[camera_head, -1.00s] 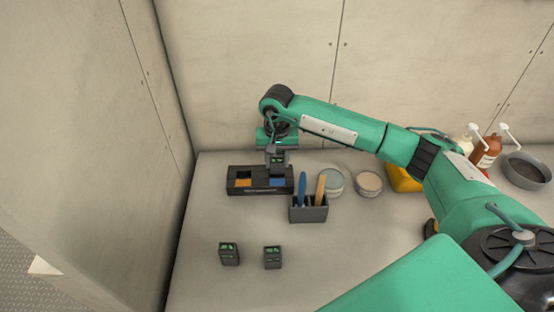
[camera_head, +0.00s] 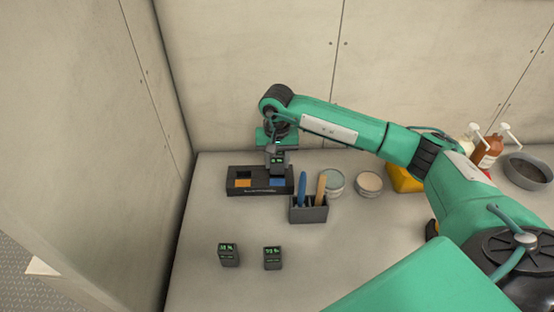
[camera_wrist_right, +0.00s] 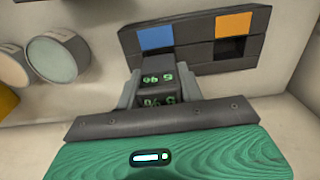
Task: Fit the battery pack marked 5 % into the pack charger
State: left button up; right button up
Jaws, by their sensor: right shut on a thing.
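The pack charger (camera_head: 260,191) is a dark box on the bench near the back wall, with an orange pad at left and a blue pad at right in the head view. My right gripper (camera_head: 277,155) is above its blue end, shut on a dark battery pack. In the right wrist view this pack (camera_wrist_right: 157,76) shows green 5 % digits between the fingers. It stands in front of the charger's blue side (camera_wrist_right: 155,38), hiding the area below the blue pad. I cannot tell whether it is in the slot. The slot by the orange pad is empty. My left gripper is not in view.
Two other packs with green displays, a left one (camera_head: 229,255) and a right one (camera_head: 272,258), stand at the front. A grey holder (camera_head: 309,214) with blue and wooden handles is close to the charger's right. Round tins (camera_head: 369,183) stand further right. Bench between packs and charger is clear.

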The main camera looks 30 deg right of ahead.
aim_at(277, 167)
pick_arm(q)
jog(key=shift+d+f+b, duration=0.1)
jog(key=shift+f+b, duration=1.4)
jog(key=shift+b, duration=0.05)
pick_arm(e)
jog(key=shift+f, duration=1.55)
jog(key=o, duration=1.2)
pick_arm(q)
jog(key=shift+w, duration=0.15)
pick_arm(e)
notch_tip(277, 167, up, 14)
jog(key=b, duration=0.2)
jog(key=shift+f+b, duration=0.1)
jog(key=shift+b, duration=0.2)
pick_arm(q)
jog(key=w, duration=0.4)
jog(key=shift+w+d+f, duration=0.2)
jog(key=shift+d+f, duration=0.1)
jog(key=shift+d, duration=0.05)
